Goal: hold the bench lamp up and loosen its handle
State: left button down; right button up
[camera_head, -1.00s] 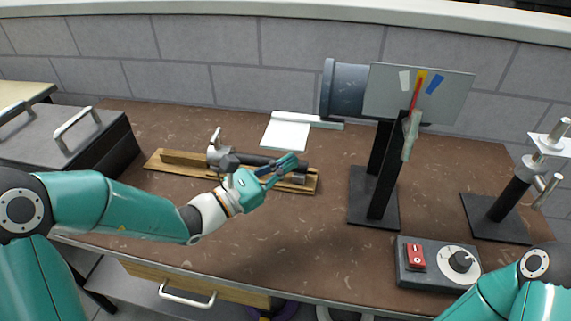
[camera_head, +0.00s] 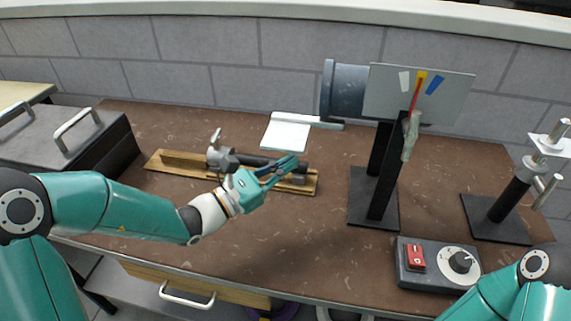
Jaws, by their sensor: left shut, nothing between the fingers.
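My left gripper (camera_head: 284,171) is shut and empty, above or just in front of the wooden board (camera_head: 168,168) in the middle of the bench. A black rod with a grey metal clamp (camera_head: 215,155) lies along that board, partly hidden by my gripper. At the far right stands a black post on a dark base (camera_head: 497,219), with a metal joint, a white plate and a side handle (camera_head: 547,190). It may be the bench lamp, but I cannot tell for sure. My right gripper is out of view; only its arm shows at the lower right.
A grey cylinder (camera_head: 347,90) with a panel (camera_head: 416,93) stands on a black stand right of centre. A control box (camera_head: 432,262) with a red switch and knob sits at the front right. A grey case (camera_head: 75,140) is at the left. The front middle of the bench is clear.

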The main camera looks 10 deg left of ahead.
pick_arm(q)
jog(key=shift+r+p, duration=1.8)
jog(key=shift+r, duration=0.75)
